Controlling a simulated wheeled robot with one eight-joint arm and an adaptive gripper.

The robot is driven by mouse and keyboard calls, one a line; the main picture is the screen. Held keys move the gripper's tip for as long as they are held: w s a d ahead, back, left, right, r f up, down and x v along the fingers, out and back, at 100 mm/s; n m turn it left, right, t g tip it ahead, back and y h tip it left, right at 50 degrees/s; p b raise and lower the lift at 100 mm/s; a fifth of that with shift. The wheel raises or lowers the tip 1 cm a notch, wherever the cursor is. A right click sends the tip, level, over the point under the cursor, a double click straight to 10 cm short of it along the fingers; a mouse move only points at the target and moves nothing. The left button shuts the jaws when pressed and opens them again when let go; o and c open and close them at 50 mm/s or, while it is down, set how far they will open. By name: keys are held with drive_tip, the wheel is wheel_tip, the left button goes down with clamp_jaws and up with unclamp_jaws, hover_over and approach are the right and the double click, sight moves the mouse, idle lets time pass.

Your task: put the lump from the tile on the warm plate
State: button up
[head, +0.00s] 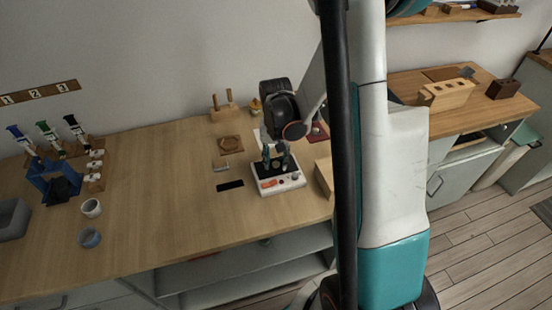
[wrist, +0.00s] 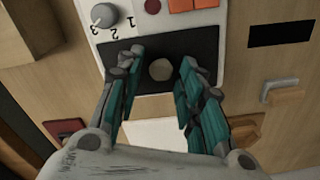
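The warm plate is a white box (head: 279,185) with a dark top, red-orange buttons and a dial. In the wrist view its black plate (wrist: 215,53) lies under my fingers, and the numbered dial (wrist: 104,15) is above it. A small pale beige lump (wrist: 160,69) shows against the black plate and appears to rest on it. My gripper (wrist: 159,66) is open, one teal finger on each side of the lump with visible gaps. In the head view my gripper (head: 276,158) is low over the box. A white flat piece, perhaps the tile (wrist: 165,133), lies behind the plate.
A wooden hexagonal piece (head: 230,144), a small handled tool (head: 221,167) and a black strip (head: 230,185) lie left of the box. A wooden block (head: 324,177) is close on its right. The middle-left tabletop is clear.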

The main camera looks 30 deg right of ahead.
sight(276, 162)
drive_tip(key=shift+r, duration=0.1)
wheel_tip(276, 162, up, 12)
drive_tip(key=p, duration=0.4)
idle(0.3)
